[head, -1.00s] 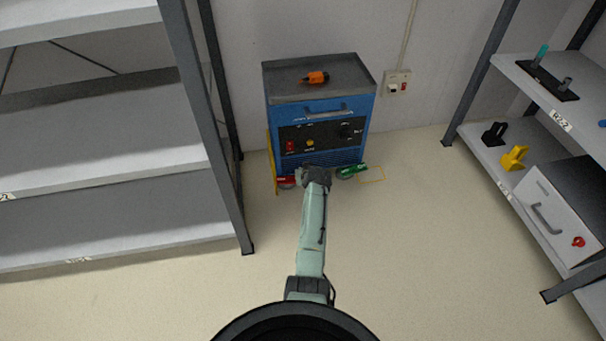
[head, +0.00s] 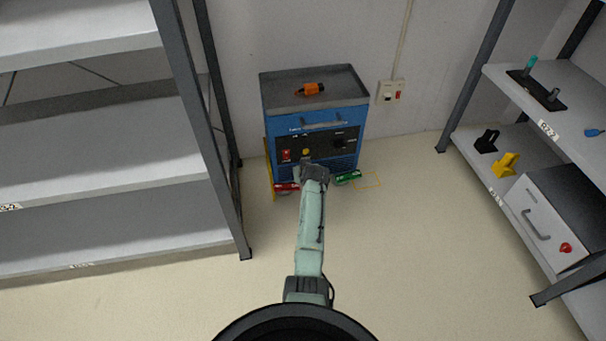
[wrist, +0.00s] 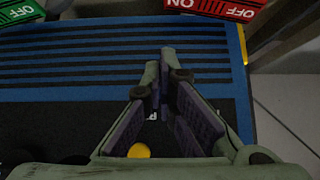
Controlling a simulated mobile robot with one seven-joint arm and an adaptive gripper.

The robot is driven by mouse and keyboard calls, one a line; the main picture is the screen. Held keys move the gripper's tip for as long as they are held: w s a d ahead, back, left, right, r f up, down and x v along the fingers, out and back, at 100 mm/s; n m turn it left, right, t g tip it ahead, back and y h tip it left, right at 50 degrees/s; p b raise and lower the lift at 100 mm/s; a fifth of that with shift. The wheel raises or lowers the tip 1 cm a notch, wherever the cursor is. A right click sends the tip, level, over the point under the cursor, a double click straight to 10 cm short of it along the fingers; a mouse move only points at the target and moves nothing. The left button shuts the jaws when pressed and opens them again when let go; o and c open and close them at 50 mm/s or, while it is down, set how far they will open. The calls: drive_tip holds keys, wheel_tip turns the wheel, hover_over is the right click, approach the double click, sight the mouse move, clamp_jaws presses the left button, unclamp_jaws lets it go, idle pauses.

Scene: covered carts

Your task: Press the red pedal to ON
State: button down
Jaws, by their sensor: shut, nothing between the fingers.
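The red pedal (head: 287,187) sticks out low at the front left of the blue cart (head: 282,171). In the wrist view the red pedal (wrist: 212,7) is at the top right, with ON and OFF lettering, partly cut off by the frame edge. My gripper (head: 313,168) is in front of the cart's lower face, right of the red pedal in the head view. In the wrist view my gripper (wrist: 166,58) is shut and empty, with its tips over the dark slatted panel and apart from the pedal.
An orange tool (head: 310,89) lies on the cart top. Shelves stand left (head: 150,225) and right (head: 530,222). The floor between is clear.

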drive_tip(key=d+p+v, duration=0.1)
drive_tip(key=p+v, duration=0.8)
drive_tip(key=v, duration=0.1)
drive_tip(key=shift+d+f, duration=0.1)
idle(0.3)
